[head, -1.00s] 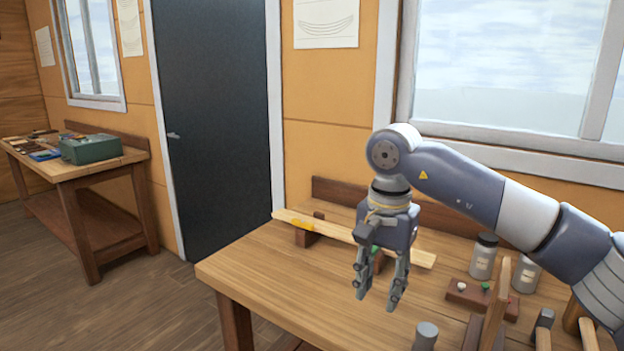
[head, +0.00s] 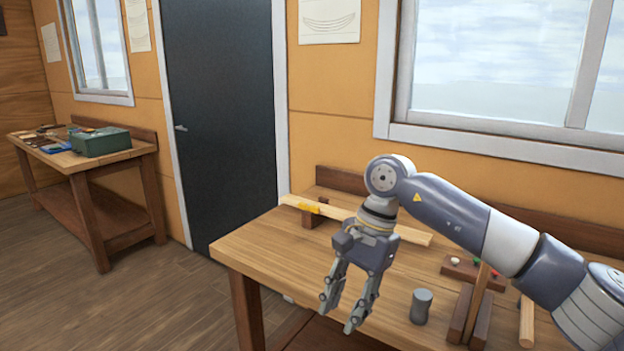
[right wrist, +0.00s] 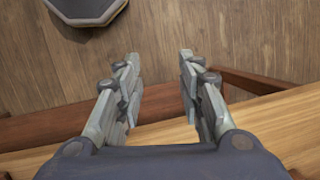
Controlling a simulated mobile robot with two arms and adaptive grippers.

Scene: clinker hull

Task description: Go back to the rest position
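My right gripper (head: 341,312) hangs over the front part of the wooden workbench (head: 270,250), fingers pointing down and apart. It is empty. In the right wrist view its two fingers (right wrist: 158,85) stand wide apart with only floor and the bench edge (right wrist: 60,150) between and below them. My left gripper does not show in either view.
A pale plank (head: 335,210) with a yellow patch rests on a block behind the gripper. A grey cylinder (head: 421,306) stands close to its right. A button board (head: 470,272) lies farther right. A second bench with a green box (head: 100,142) stands far left.

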